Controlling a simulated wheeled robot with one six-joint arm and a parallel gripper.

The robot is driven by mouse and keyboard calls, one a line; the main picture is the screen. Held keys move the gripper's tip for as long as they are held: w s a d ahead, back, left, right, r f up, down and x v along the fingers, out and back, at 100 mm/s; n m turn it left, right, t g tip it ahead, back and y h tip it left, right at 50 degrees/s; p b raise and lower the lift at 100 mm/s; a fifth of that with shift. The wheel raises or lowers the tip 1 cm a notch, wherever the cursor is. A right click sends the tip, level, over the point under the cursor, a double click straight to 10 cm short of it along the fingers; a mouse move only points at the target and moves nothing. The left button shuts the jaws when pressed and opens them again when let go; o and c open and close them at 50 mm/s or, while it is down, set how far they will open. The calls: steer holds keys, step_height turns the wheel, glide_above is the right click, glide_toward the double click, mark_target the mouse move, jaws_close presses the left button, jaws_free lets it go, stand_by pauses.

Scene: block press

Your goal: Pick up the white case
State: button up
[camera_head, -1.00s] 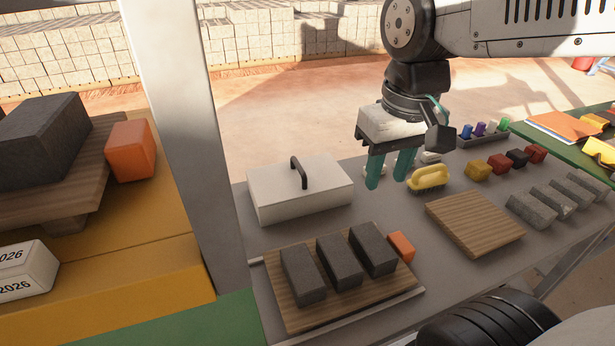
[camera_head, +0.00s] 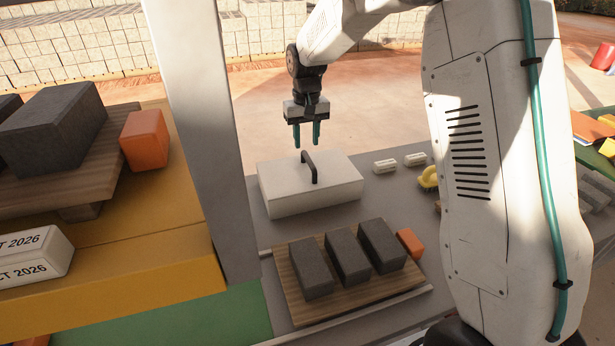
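The white case (camera_head: 335,192) is a flat box with a black arched handle (camera_head: 310,167) on its lid. It lies on the grey table behind the wooden board. My gripper (camera_head: 307,142) points down above the case, over the handle's top or slightly behind it. Its two green fingers are apart with a gap between them, and nothing shows between them. The fingertips look clear of the handle.

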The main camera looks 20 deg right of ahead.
mark_target(308, 157)
steer(key=f, duration=0.7)
steer(key=shift+d+f, duration=0.2)
steer(key=shift+f, duration=0.1)
jaws_close()
